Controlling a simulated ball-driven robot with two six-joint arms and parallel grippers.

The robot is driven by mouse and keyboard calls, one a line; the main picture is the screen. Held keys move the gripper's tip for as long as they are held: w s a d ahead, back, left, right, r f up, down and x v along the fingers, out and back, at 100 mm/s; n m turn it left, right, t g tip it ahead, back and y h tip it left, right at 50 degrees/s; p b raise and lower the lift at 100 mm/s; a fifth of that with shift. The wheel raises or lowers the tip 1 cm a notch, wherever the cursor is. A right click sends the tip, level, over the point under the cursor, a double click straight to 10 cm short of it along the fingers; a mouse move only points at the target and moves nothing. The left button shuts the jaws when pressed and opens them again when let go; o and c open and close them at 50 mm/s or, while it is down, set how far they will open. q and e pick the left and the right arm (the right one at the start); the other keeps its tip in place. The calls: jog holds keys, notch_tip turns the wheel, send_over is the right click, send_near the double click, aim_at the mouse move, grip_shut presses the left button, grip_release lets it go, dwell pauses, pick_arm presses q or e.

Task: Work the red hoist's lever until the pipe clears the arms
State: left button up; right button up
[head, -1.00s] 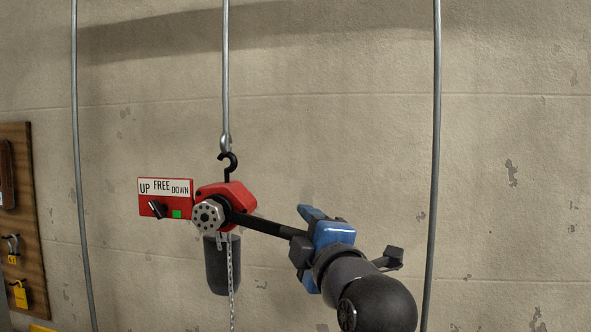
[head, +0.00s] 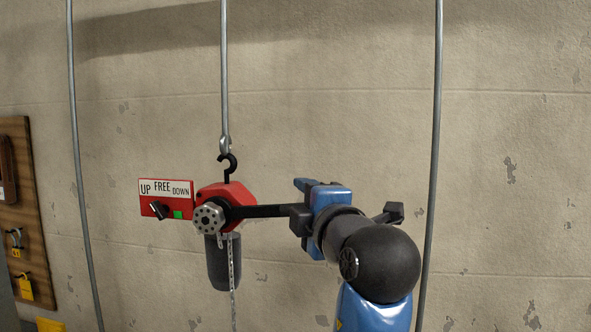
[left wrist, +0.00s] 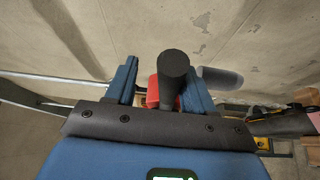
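The red hoist (head: 237,195) hangs from a dark hook on a metal rod. Its black lever (head: 265,211) reaches right, about level. My left gripper (head: 303,212) is around the lever's outer end. In the left wrist view the lever's dark end (left wrist: 173,68) lies between the blue fingers, close to the right one, with a gap on the left. The hoist's selector plate (head: 165,187) reads UP, FREE, DOWN; its black knob (head: 157,210) tilts toward UP, beside a green patch. A chain (head: 231,270) hangs below. The pipe, its arms and my right gripper are out of view.
Thin vertical rods stand left (head: 78,150) and right (head: 436,150) of the hoist; the right one is close to my left arm. A wooden board (head: 30,210) with yellow tags hangs at the far left. The wall (head: 330,100) behind is bare.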

pick_arm(q)
jog(key=shift+a+r+n+p, duration=0.2)
jog(key=shift+r+p, duration=0.2)
jog(key=shift+r, duration=0.35)
jog(key=shift+a+r+n+p, duration=0.2)
jog(key=shift+r+p, duration=0.15)
jog(key=shift+r, duration=0.4)
jog(key=shift+f, duration=0.1)
jog(key=f+b, duration=0.2)
jog(key=f+m+b, duration=0.1)
jog(key=shift+d+f, duration=0.3)
jog(key=shift+d, duration=0.05)
jog(key=shift+d+f+b, duration=0.1)
jog(key=shift+f+b, duration=0.2)
jog(key=shift+b, duration=0.15)
jog(key=shift+r, duration=0.1)
